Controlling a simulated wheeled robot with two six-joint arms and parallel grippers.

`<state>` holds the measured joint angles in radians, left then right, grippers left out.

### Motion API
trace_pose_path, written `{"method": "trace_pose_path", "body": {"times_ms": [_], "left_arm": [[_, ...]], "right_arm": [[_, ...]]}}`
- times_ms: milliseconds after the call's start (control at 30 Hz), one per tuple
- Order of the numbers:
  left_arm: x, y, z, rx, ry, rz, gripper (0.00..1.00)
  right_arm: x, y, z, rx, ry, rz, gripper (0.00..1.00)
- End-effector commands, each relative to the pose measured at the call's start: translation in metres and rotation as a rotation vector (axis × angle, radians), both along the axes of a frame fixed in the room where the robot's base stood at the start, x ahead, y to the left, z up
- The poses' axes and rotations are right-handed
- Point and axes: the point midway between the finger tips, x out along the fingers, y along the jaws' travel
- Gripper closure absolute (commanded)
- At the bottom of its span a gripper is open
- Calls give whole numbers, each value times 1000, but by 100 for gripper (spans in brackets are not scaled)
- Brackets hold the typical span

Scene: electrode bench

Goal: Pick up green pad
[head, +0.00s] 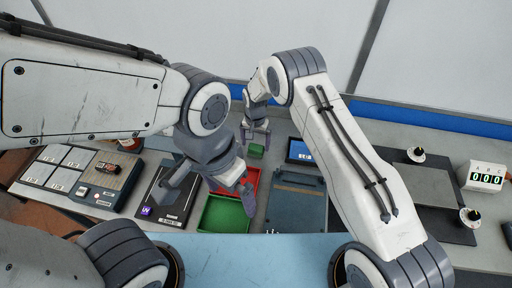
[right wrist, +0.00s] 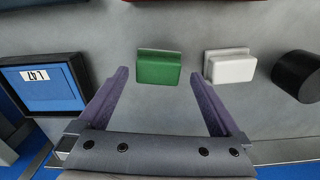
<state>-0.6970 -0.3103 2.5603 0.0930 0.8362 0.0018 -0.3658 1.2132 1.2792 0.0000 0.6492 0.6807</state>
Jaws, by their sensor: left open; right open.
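The green pad (right wrist: 160,68) is a small block on the grey bench. In the right wrist view it lies between the fingertips, with clear space on both sides. It also shows in the head view (head: 257,151), just below my right gripper (head: 256,134). That gripper, also in the right wrist view (right wrist: 160,76), is open and empty, its fingers pointing toward the pad; I cannot tell any contact. My left gripper (head: 212,190) is open and empty above the trays in the head view.
A white pad (right wrist: 230,66) sits close right of the green one, then a black cylinder (right wrist: 298,76). A blue-screened box (right wrist: 50,88) stands left. The green tray (head: 224,214) and red tray (head: 252,178) lie under my left gripper. A counter box (head: 485,176) stands far right.

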Motion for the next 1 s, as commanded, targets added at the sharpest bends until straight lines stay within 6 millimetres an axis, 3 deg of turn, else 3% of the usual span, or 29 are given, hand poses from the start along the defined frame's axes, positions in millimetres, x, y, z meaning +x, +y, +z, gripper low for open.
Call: {"method": "trace_pose_path", "body": {"times_ms": [33, 200, 467, 500, 700, 1000], "left_arm": [[0, 0, 10, 0, 0, 0, 0], [0, 0, 13, 0, 0, 1, 0], [0, 0, 13, 0, 0, 1, 0], [0, 0, 13, 0, 0, 1, 0], [0, 0, 13, 0, 0, 1, 0], [0, 0, 11, 0, 0, 1, 0]], "right_arm": [[-2, -2, -4, -2, 5, -1, 0], [0, -3, -24, 0, 0, -2, 0], [0, -3, -28, 0, 0, -4, 0], [0, -3, -28, 0, 0, -4, 8], [0, -3, -28, 0, 0, -4, 79], [1, -3, -25, 1, -1, -4, 79]]}}
